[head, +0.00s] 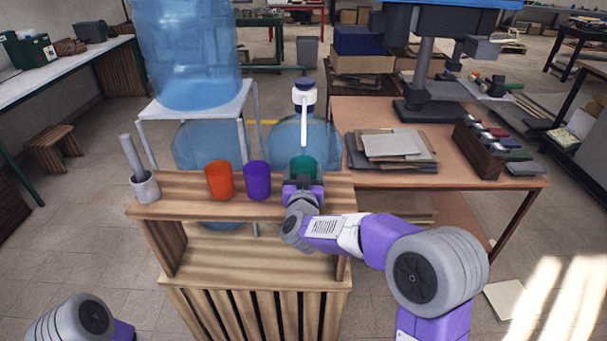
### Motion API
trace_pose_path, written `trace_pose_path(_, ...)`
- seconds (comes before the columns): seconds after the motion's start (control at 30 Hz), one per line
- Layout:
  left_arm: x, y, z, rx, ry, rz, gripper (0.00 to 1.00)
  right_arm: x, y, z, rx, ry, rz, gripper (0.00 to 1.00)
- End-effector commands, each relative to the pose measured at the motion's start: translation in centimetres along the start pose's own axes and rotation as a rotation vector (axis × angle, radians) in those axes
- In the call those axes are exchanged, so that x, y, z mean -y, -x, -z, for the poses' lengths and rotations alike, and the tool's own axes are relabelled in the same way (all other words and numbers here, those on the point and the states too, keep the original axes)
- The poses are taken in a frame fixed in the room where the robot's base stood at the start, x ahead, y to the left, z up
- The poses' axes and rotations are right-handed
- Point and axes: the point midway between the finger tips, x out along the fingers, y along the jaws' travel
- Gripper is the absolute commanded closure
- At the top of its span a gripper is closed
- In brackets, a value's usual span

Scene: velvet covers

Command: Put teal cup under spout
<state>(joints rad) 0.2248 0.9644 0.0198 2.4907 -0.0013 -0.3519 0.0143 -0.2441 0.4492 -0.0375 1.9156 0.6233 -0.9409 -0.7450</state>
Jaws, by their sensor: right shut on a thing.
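The teal cup (303,164) is at the right end of the wooden stand's top. My right gripper (303,180) is shut on it from the near side and hides its lower part, so I cannot tell whether it touches the stand. A white pump with a dark blue top (304,95) has a thin white spout (304,134) that points down. In the picture the spout's tip is just above the cup's rim; the depth between them is hard to judge. My left gripper is out of view; only part of my left arm shows at the bottom left.
An orange cup (219,180) and a purple cup (257,180) stand on the wooden stand (190,207), left of my gripper. A grey holder with a rod (145,187) is at its left end. Large blue bottles (187,50) are behind. A workbench (480,176) with papers is at right.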

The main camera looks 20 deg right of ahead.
Motion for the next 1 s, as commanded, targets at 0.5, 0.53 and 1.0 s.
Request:
trace_pose_path(0.5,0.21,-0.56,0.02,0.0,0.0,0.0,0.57,0.01,-0.03,-0.79,0.0,0.001,0.0,0.55)
trace_pose_path(0.53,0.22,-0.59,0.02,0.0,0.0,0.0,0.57,0.01,-0.04,-0.83,0.0,0.001,0.0,0.55)
trace_pose_path(1.0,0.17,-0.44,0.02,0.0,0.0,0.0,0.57,0.04,0.3,-0.76,0.001,0.001,0.001,0.0)
